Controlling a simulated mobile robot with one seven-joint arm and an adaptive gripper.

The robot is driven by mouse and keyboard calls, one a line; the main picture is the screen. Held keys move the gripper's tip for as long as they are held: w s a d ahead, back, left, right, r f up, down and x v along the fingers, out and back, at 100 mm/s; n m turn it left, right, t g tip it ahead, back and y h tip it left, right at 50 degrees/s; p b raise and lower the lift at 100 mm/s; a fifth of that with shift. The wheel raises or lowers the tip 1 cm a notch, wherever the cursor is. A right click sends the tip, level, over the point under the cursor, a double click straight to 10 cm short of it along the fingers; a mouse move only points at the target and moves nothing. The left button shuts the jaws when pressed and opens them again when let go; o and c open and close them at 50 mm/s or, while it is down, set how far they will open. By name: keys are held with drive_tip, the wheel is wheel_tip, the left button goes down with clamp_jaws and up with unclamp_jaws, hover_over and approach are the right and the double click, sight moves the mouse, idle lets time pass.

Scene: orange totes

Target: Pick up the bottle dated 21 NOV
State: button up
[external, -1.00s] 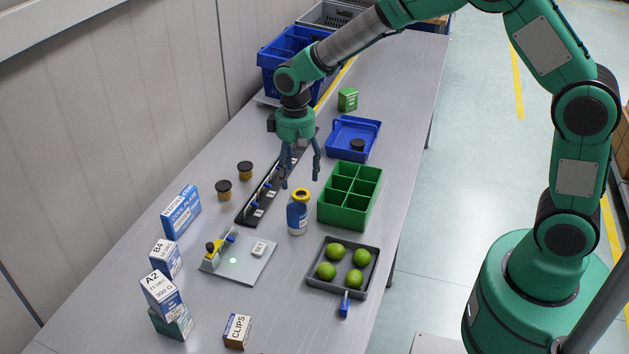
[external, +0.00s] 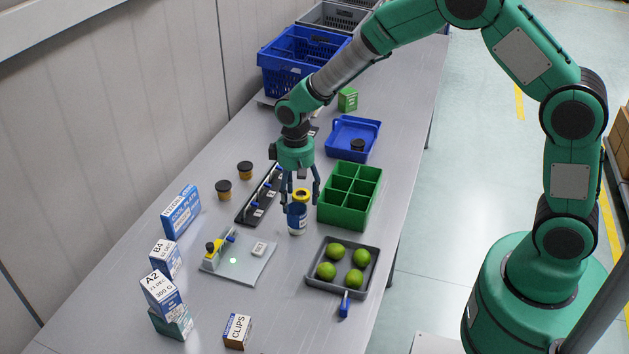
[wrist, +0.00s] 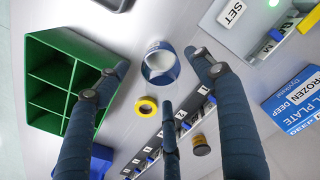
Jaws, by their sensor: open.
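A blue-and-white bottle (external: 297,219) stands upright on the table, left of the green divided bin. In the wrist view the bottle (wrist: 160,66) is seen from above, between and beyond my fingertips. No date is readable on it. My gripper (external: 300,198) points down just above and behind the bottle. In the wrist view my gripper (wrist: 161,72) has its fingers spread, with nothing held. I cannot tell whether any finger touches the bottle.
A yellow ring (wrist: 146,107) lies close to the bottle. The green bin (external: 349,210) is on the right, a black rack (external: 257,200) on the left. A grey tray of limes (external: 362,290) and a grey plate with a fixture (external: 250,275) are in front.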

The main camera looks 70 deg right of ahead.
sight(297, 210)
drive_tip(key=shift+a+f+b, duration=0.1)
drive_tip(key=shift+f+b, duration=0.3)
drive_tip(key=shift+f, duration=2.2)
drive_tip(key=c, duration=1.3)
